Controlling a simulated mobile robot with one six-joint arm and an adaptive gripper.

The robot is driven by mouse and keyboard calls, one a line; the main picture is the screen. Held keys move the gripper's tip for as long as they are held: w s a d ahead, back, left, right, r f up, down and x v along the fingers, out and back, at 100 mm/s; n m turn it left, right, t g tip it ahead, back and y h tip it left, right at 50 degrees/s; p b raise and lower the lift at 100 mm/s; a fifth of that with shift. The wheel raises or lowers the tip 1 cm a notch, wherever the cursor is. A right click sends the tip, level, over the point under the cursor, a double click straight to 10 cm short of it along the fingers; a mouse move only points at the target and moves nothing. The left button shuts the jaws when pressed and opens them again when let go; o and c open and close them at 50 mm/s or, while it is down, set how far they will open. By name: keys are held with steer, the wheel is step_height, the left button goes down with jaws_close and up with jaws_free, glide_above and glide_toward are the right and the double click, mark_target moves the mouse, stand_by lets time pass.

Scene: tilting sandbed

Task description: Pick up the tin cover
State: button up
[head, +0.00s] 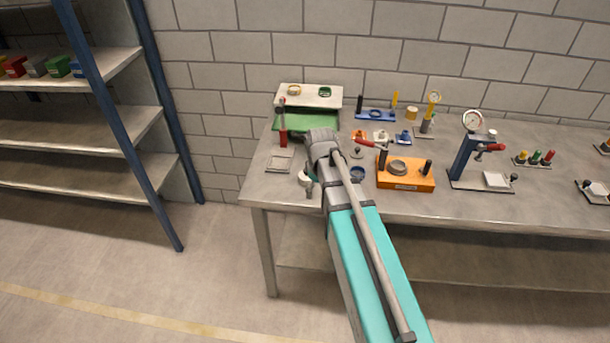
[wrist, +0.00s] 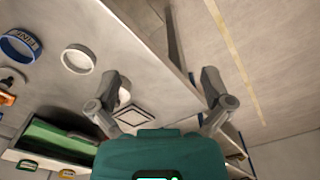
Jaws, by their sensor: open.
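My gripper (wrist: 160,80) is open and empty in the wrist view, its two grey fingers spread wide. It points down at the left front part of the bench. A small pale round piece (wrist: 125,92), perhaps the tin cover, shows beside the left finger, which partly hides it; I cannot tell whether they touch. A pale ring-like round piece (wrist: 78,58) lies apart to the left and could also be the cover. In the head view my arm hides much of this area.
A square plate (wrist: 130,117) lies near the left finger. A blue ring (wrist: 20,45) is farther left. A green tray (head: 300,122) stands behind, and an orange block (head: 405,178) to the right. The bench's front edge (head: 450,219) is close; floor lies beyond it.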

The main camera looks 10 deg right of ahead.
steer(key=w+r+n+p, duration=0.1)
steer(key=w+r+n, duration=0.1)
steer(key=w+n, duration=0.9)
steer(key=w, duration=0.7)
steer(key=shift+n+p, duration=0.3)
steer(key=shift+p, duration=0.05)
steer(key=shift+s+f, duration=0.1)
steer(key=shift+f, duration=0.1)
step_height(320, 180, down, 8)
steer(key=b, duration=0.8)
steer(key=shift+f+b, duration=0.15)
steer(key=shift+b, duration=0.2)
steer(key=shift+f, duration=0.1)
steer(key=f+b, duration=0.5)
steer(key=shift+w, duration=0.2)
